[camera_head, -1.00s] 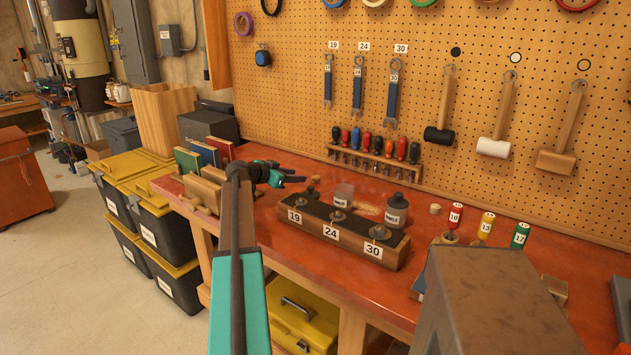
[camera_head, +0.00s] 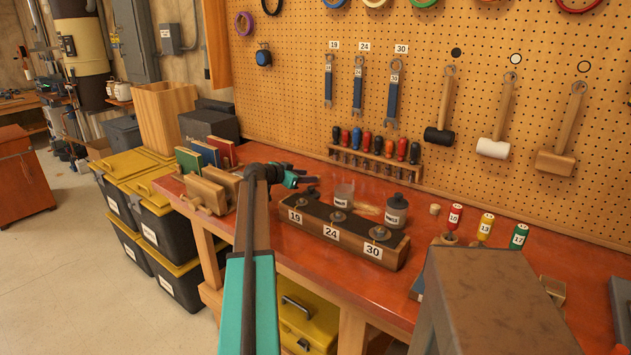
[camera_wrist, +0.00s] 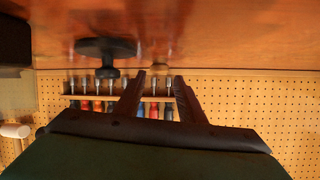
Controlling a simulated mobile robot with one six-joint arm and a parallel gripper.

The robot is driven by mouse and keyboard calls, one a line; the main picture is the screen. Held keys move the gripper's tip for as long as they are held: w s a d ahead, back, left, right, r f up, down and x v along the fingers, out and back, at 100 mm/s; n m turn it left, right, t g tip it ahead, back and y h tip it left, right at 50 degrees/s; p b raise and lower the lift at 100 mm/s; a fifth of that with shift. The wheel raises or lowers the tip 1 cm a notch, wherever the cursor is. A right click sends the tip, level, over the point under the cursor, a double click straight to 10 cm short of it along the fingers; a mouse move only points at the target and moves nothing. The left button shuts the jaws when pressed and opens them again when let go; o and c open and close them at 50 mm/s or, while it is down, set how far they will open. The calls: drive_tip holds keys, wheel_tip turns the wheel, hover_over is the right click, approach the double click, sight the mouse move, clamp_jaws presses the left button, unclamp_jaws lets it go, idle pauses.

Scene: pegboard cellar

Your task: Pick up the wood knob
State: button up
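My gripper (camera_head: 304,180) is low over the back of the red bench, left of the numbered block. In the wrist view, which is upside down, my gripper's fingers (camera_wrist: 157,78) are apart with nothing held. A black knob with a wide base (camera_wrist: 105,48) stands beside the fingers on the picture's left. In the head view a small tan wooden piece (camera_head: 435,209) stands right of the block; I cannot tell if it is the same knob.
The block (camera_head: 330,232), labelled 19, 24 and 30, holds metal pieces. Two jars (camera_head: 396,212) stand behind it. A screwdriver rack (camera_head: 376,160) is on the pegboard behind. Books and wooden blocks (camera_head: 212,187) stand at the left. Bare bench lies in front of the block.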

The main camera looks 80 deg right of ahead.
drive_tip(key=shift+p+x, duration=0.6)
drive_tip(key=shift+x, duration=1.7)
drive_tip(key=shift+f, duration=0.1)
drive_tip(key=c, duration=0.8)
